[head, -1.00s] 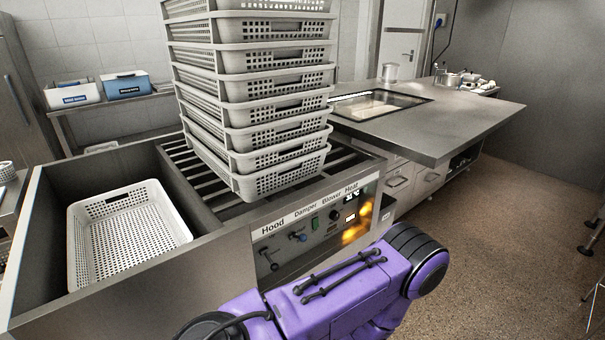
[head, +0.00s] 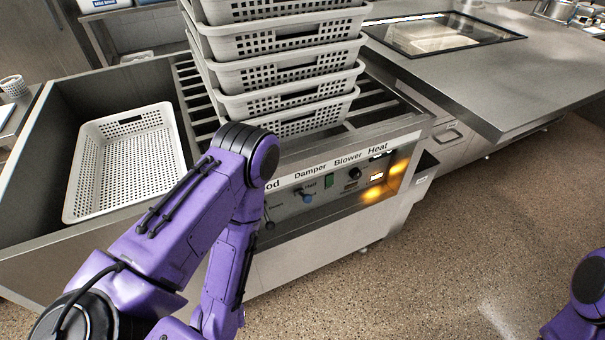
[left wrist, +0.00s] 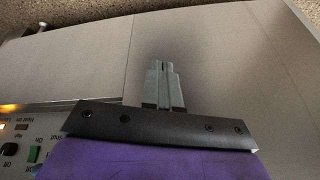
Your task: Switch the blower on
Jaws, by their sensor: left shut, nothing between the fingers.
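The control panel (head: 345,190) is on the front of the steel unit, with labels for Hood, Damper, Blower and Heat. A green switch (head: 329,181) sits below the Damper and Blower labels, beside a black knob (head: 355,173). A blue-tipped damper handle (head: 308,198) is to its left. In the left wrist view the green switch (left wrist: 34,153) and black knob (left wrist: 9,149) show at the lower left edge. My left gripper (left wrist: 163,68) is shut and empty, over plain steel beside the panel. In the head view its fingers do not show. My right gripper is out of view.
Stacked perforated baskets (head: 292,75) stand on the unit's slatted top. Another basket (head: 125,160) sits in the bay at left. An amber light (head: 373,193) glows on the panel's right. A steel counter (head: 470,75) is behind right. The floor (head: 430,270) in front is clear.

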